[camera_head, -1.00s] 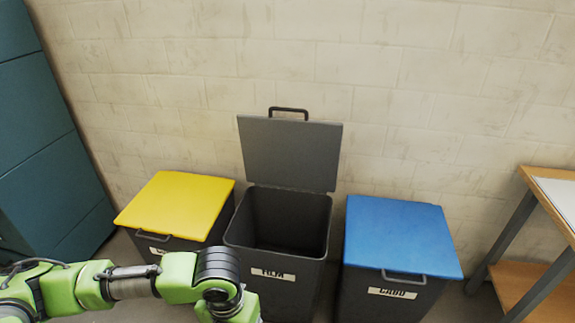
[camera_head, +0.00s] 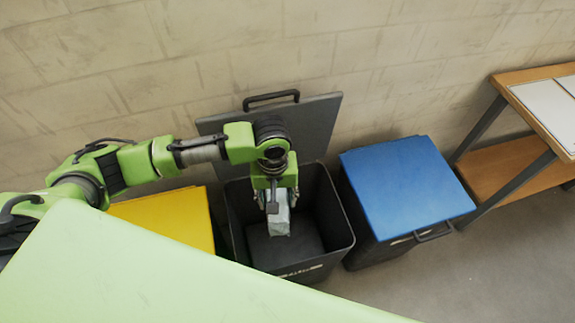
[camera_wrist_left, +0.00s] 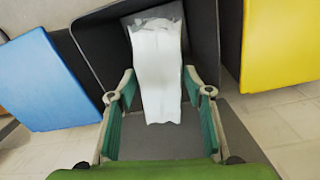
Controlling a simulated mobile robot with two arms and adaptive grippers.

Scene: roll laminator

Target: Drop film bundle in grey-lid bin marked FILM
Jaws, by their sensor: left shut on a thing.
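The film bundle (camera_head: 280,223), a pale, whitish packet, hangs below my left gripper (camera_head: 277,200). The gripper is shut on it and points down over the mouth of the open bin (camera_head: 332,228). The bin's grey lid (camera_head: 318,122) stands raised against the wall behind. The label on the bin's front is mostly cut off by its angle here. In the left wrist view the bundle (camera_wrist_left: 158,80) lies between the two fingers, with the dark bin walls (camera_wrist_left: 103,45) around it. My right gripper is not in view.
A bin with a yellow lid (camera_head: 175,220) stands to the left, partly hidden by my arm. A bin with a shut blue lid (camera_head: 405,185) stands to the right. A wooden table (camera_head: 520,105) with a lower shelf is at the far right. The floor at the lower right is clear.

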